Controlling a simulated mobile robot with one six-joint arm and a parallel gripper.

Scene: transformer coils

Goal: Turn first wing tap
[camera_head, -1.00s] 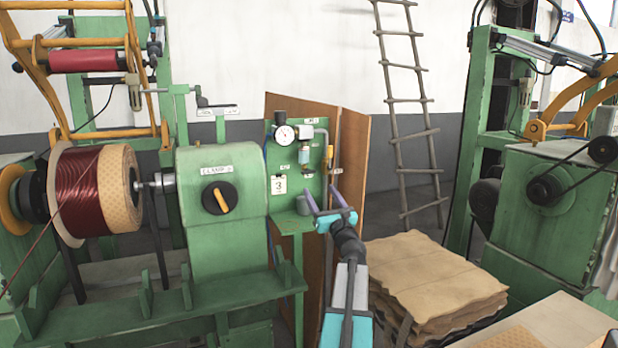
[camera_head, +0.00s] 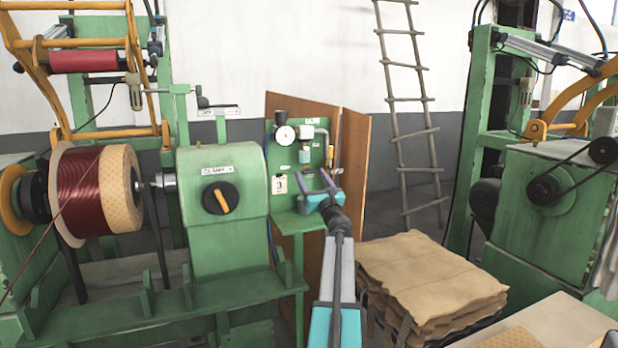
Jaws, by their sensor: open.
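A green panel (camera_head: 292,172) stands in the middle, carrying a round white gauge (camera_head: 284,135), a small filter bowl (camera_head: 304,156), a grey pipe (camera_head: 321,131) and a yellow-handled fitting (camera_head: 329,153). I cannot make out for certain which small fitting is the first wing tap. My gripper (camera_head: 314,184) is open and empty in front of the panel's lower right part. Whether the fingers touch anything cannot be told.
A green winding machine with a black-and-orange knob (camera_head: 220,198) and a coil of red wire (camera_head: 85,192) stands left. A brown board (camera_head: 354,150) stands behind the panel. Stacked brown sheets (camera_head: 430,272) lie right of my arm, with a ladder (camera_head: 408,115) behind.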

